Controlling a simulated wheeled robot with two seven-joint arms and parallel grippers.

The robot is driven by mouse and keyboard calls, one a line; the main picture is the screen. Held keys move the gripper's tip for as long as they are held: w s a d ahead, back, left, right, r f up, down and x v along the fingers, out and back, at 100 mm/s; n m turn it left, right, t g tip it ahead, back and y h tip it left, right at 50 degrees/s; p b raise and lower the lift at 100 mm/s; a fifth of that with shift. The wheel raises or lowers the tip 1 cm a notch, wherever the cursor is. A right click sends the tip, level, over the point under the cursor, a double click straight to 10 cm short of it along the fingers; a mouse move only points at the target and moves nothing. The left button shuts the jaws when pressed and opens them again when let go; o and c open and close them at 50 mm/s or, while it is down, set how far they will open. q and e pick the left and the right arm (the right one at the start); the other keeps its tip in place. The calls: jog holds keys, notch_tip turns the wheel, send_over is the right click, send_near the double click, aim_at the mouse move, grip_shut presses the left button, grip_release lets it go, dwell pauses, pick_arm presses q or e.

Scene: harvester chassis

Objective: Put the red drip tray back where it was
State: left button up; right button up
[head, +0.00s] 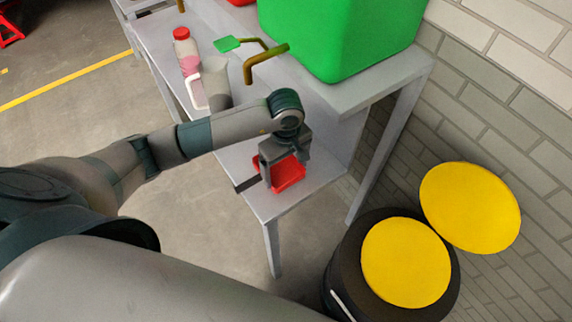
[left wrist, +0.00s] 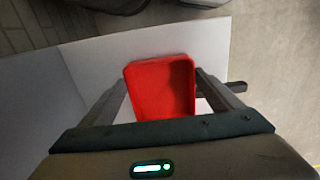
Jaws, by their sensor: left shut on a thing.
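The red drip tray (head: 289,175) is a small, shallow open box over the near end of the grey bench's lower shelf. My left gripper (head: 283,160) reaches down over it, shut on the tray. In the left wrist view the tray (left wrist: 162,92) sits between the two fingers, its inside empty. I cannot tell whether its underside touches the shelf (head: 297,196) or hangs just above it. My right gripper is not in view.
A green bin (head: 335,40) stands on the bench, near a brass tap (head: 262,62), a red-capped bottle (head: 186,52) and a grey jug (head: 214,86). A dark bar (head: 247,184) shows beside the tray. A dark drum with a yellow top (head: 405,262) stands lower right.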

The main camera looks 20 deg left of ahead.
pick_arm(q)
jog(key=shift+w+d+f, duration=0.1)
jog(key=shift+f, duration=0.05)
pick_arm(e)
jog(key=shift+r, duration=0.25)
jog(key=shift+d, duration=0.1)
pick_arm(q)
jog(key=shift+f, duration=0.15)
jog(key=o, duration=1)
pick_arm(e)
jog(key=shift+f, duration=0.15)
